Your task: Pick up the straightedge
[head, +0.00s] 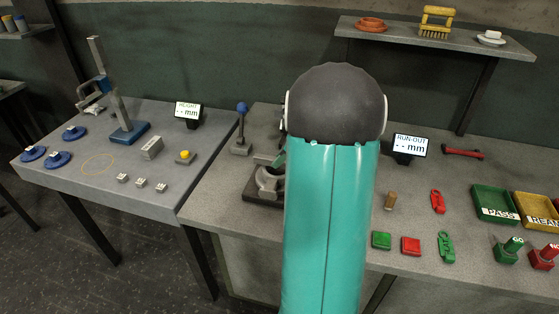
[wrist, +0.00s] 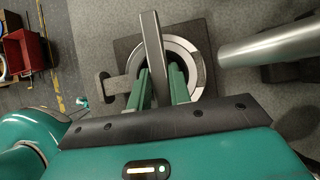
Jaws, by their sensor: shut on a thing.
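The straightedge (wrist: 153,42) is a long, narrow grey bar in the wrist view. It runs between the two green fingers of my gripper (wrist: 161,80), which is shut on it. Behind the bar is a pale metal ring (wrist: 196,65) on a dark square base (wrist: 123,48). I cannot tell whether the bar touches the ring.
A blue-knobbed lever stand (head: 241,130) is left of my arm. A run-out display (head: 410,147), red and green blocks (head: 381,240) and trays (head: 494,204) are to the right. A pale cylinder (wrist: 268,47) crosses the wrist view at right. The left table holds a height stand (head: 128,131).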

